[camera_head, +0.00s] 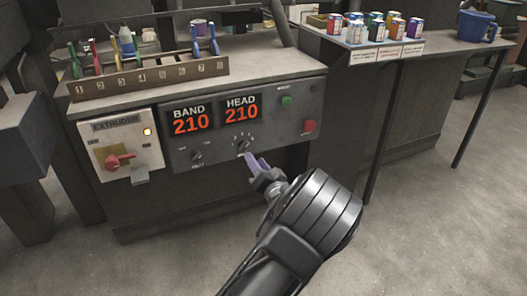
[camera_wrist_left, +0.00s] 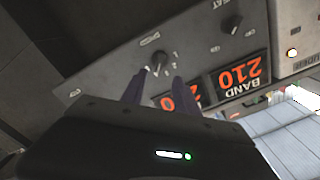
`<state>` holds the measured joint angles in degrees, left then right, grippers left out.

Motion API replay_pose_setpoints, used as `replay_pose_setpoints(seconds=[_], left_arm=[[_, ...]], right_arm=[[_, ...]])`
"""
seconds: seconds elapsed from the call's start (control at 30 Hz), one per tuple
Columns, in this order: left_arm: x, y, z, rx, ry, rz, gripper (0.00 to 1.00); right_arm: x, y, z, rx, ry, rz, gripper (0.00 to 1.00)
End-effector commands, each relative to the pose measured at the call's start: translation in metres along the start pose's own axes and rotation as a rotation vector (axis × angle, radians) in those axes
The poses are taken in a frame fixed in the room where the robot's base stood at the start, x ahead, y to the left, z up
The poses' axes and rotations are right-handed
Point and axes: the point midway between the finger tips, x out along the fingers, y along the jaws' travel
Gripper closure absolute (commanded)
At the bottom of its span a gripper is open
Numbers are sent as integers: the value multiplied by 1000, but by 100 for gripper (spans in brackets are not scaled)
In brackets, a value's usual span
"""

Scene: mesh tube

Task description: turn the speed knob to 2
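The machine's control panel (camera_head: 220,150) carries a dark round knob (camera_head: 243,145) with a ring of marks, below the HEAD readout of 210. Its label is too small to read. My left gripper (camera_head: 255,158) points at this knob from the lower right. In the left wrist view the same knob (camera_wrist_left: 158,63) shows just ahead of the two purple fingertips, roughly between them. The fingers (camera_wrist_left: 161,80) are apart and hold nothing. I cannot tell whether they touch the knob. Its pointer setting is unclear. My right gripper is out of view.
A second knob (camera_head: 197,156) is left of it. An extruder switch box with a red handle (camera_head: 119,160) is further left. Green (camera_head: 287,101) and red (camera_head: 309,126) buttons are at right. A numbered tool rack (camera_head: 150,79) stands on top; cans (camera_head: 376,27) stand behind.

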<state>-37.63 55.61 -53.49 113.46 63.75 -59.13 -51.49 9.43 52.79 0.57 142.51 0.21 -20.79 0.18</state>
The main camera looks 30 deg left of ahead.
Motion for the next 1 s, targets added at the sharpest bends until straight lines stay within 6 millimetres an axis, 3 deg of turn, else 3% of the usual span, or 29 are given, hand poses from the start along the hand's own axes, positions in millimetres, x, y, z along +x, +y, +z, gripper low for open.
replay_pose_setpoints(seconds=[0.27,0.73,1.0], left_arm=[[7,2,2,-1,-2,3,64],[71,3,2,-1,-1,4,64],[78,2,1,0,-1,5,64]], right_arm=[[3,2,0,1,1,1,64],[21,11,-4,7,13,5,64],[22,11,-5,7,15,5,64]])
